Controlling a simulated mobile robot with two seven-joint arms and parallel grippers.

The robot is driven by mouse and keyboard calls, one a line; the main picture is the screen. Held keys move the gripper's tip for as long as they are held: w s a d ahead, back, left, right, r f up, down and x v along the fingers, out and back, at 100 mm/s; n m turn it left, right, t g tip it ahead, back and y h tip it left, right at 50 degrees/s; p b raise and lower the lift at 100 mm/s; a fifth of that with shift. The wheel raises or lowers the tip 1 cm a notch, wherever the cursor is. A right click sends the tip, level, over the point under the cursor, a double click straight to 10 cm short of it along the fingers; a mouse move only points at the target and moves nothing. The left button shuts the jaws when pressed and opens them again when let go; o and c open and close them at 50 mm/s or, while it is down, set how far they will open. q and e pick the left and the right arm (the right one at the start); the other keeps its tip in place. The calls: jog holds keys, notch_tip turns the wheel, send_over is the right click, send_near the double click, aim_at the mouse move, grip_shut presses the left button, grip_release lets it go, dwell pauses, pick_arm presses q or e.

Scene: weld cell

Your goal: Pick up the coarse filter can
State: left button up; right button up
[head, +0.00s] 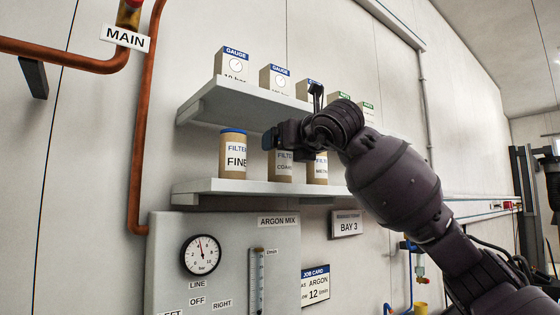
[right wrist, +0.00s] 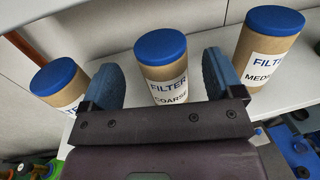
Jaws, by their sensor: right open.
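The coarse filter can (head: 281,168) is a tan cylinder with a white label, standing upright on the lower shelf; its top is hidden behind my right gripper in the head view. In the right wrist view the coarse can (right wrist: 163,72) has a blue lid and sits between the two blue-padded fingers. My right gripper (right wrist: 160,65) is open, with gaps showing on both sides of the can. The gripper also shows in the head view (head: 276,138), at the can's top. My left gripper is in neither view.
The fine filter can (head: 233,152) stands left of the coarse can, and a third filter can (head: 318,172), labelled MED-something, stands close on its right. The upper shelf (head: 240,98) with gauge boxes (head: 232,63) is just above my right gripper. A gauge panel (head: 235,240) is below.

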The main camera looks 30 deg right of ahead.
jog(key=shift+w+d+p, duration=0.2)
jog(key=shift+w+p, duration=0.2)
jog(key=shift+w, duration=1.35)
jog(key=c, duration=1)
jog(key=shift+c, duration=0.2)
